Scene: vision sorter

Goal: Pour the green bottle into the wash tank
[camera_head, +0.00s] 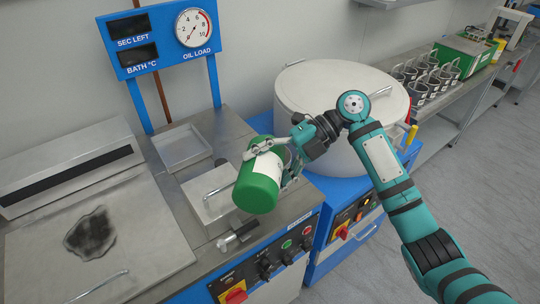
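The green bottle (257,196) has a white label and hangs tilted above the metal counter, its green end pointing down toward the camera. My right gripper (275,162) is shut around it, with the fingers on either side. The bottle's other end is partly hidden by the fingers. A large round white tank (315,90) with a flat lid stands behind my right arm. A small metal lid or box with a bar handle (207,203) is on the counter left of the bottle. No label shows which one is the wash tank. My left gripper is not in view.
A blue panel (160,40) with an oil load dial and two dark displays stands behind the counter. An empty shallow tray (182,147) lies below it. A stained metal plate (92,240) is at left. Several dark cups (420,82) stand on the right bench.

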